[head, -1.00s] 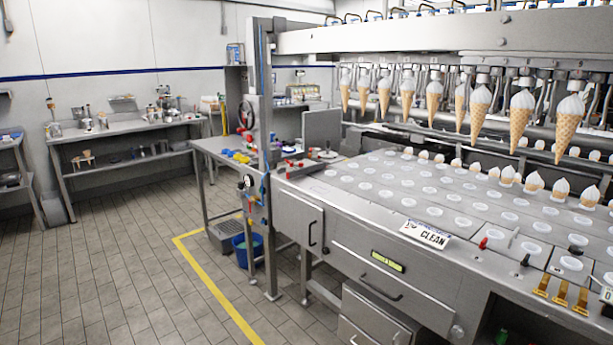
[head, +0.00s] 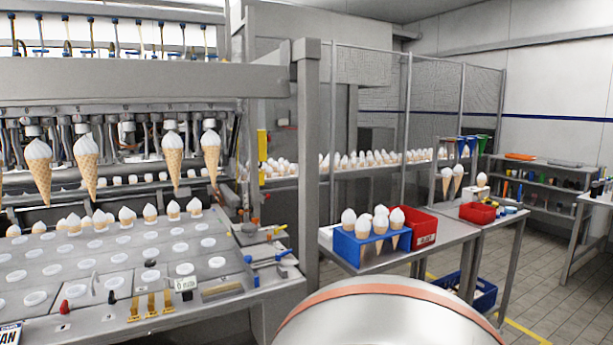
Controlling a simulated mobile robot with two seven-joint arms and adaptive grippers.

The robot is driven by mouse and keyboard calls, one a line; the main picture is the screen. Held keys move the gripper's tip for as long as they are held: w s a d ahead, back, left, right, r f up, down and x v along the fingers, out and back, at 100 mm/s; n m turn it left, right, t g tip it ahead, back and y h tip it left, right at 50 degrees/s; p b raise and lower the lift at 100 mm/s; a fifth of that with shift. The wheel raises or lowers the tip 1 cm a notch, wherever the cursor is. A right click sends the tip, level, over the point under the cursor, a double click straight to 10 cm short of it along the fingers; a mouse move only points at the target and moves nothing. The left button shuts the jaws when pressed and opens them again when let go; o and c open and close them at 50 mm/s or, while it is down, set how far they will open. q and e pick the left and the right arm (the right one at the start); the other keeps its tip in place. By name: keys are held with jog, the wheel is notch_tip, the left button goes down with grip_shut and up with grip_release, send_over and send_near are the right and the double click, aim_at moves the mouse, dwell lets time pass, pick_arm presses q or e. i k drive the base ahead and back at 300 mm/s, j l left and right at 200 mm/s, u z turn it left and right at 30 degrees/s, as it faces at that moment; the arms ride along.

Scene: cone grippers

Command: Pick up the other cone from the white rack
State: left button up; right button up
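No gripper of mine shows in the head view. Two white-topped cones, a left one (head: 447,183) and a right one (head: 458,179), stand upright side by side by the far table on the right. What holds them is too small to make out. A small white block (head: 477,193) with a white cream top (head: 481,179) above it stands just right of them; I cannot tell whether it is the white rack. A blue rack (head: 346,249) nearer to me holds several white-topped cones (head: 380,220).
A red bin (head: 424,231) stands behind the blue rack on a steel table. A smaller red bin (head: 477,213) lies further right. The cone machine (head: 130,82) with hanging cones fills the left. A large rounded pale surface with an orange band (head: 390,318) fills the bottom foreground. Tiled floor (head: 535,285) is open at right.

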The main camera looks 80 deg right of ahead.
aim_at(481, 178)
jog(key=z, duration=3.5)
jog(key=i+l+z, duration=0.35)
jog(key=i, duration=0.2)
jog(key=i+l+z, duration=0.2)
jog(key=i+z, duration=0.15)
jog(key=i, duration=0.2)
jog(key=i+z, duration=0.35)
jog(key=i, duration=0.25)
jog(key=i+l, duration=0.1)
jog(key=i, duration=1.4)
jog(key=i+u, duration=0.2)
jog(key=i, duration=0.5)
jog(key=i+u, duration=0.25)
jog(key=i, duration=0.45)
jog(key=i+u, duration=0.2)
jog(key=i, duration=0.5)
jog(key=i+l+u, duration=0.25)
jog(key=i, duration=0.45)
